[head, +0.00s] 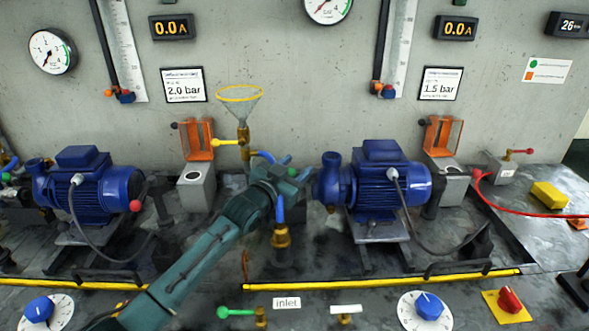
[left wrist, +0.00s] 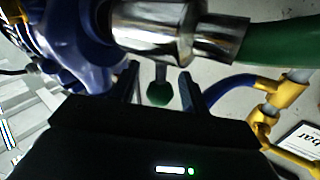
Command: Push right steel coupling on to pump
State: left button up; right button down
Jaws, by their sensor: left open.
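The right blue pump (head: 385,187) stands on a grey base right of centre in the head view. Its blue housing (left wrist: 75,45) also fills the upper left of the left wrist view. A shiny steel coupling (left wrist: 165,32) with a green hose (left wrist: 272,30) lies against the blue housing in that view; I cannot tell how far on it sits. The coupling is hidden by my gripper in the head view. My left gripper (left wrist: 160,92) is open, its fingers just below the coupling, with a dark green ball knob (left wrist: 159,93) showing between them. My right gripper is not in view.
A brass valve with a funnel (head: 241,120) stands behind my left gripper. A blue hose with a brass fitting (head: 281,235) hangs beside it. A second blue pump (head: 90,187) is at left. A yellow-edged rail (head: 400,281) runs in front. A red hose (head: 530,212) lies at right.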

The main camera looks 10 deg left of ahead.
pick_arm(q)
notch_tip(320, 180, up, 10)
jog(key=shift+p, duration=0.4)
